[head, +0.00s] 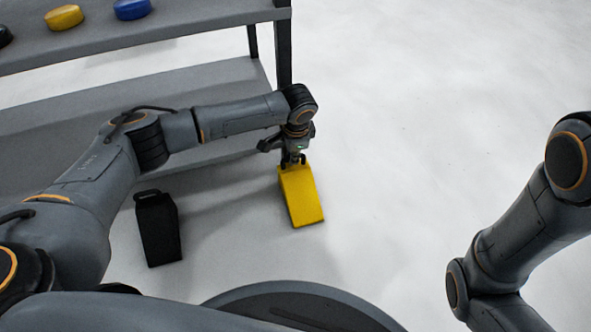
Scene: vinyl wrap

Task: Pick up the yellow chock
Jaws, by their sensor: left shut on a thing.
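The yellow chock (302,198) is a wedge-shaped block near the middle of the head view, beside the front right leg of the grey shelf. My left gripper (293,161) is at the chock's upper end, pointing down, and is shut on it. The fingers are small and partly hidden where they meet the chock. I cannot tell whether the chock touches the floor or is lifted. My right arm comes in at the right, but its gripper is out of view.
A black chock (158,228) with a handle stands on the floor to the left. The grey shelf (180,30) holds a yellow roll (64,17) and a blue roll (131,8) at the top left. The pale floor (430,120) on the right is clear.

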